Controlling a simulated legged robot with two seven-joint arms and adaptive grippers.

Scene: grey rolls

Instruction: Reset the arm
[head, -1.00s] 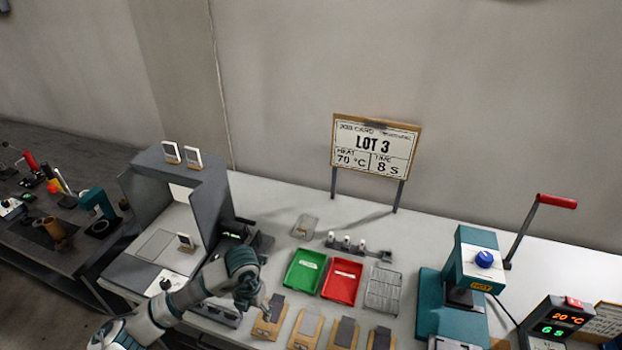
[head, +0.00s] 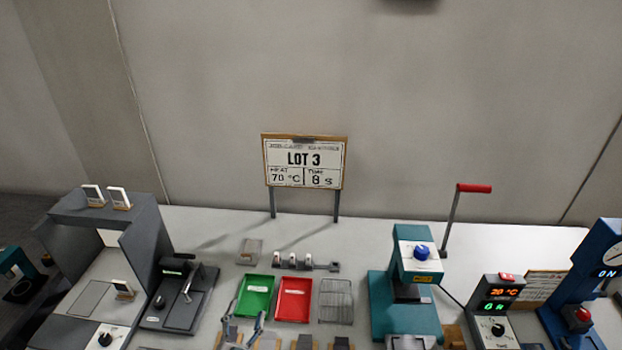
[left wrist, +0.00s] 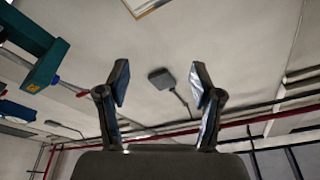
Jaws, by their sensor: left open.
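My left gripper (head: 244,324) shows at the bottom of the head view, in front of the green tray (head: 254,297) and the red tray (head: 293,299). Its two fingers stand apart with nothing between them. In the left wrist view the gripper (left wrist: 160,85) is also open and empty, with wall, pipes and a lamp beyond it. Most of the left arm is out of the head view. My right gripper is in neither view.
A teal press (head: 408,295) with a red-handled lever stands right of a wire rack (head: 336,302). A control box (head: 497,310) and a blue machine (head: 583,290) are further right. A grey booth (head: 75,235) is at left. The LOT 3 sign (head: 304,162) stands behind.

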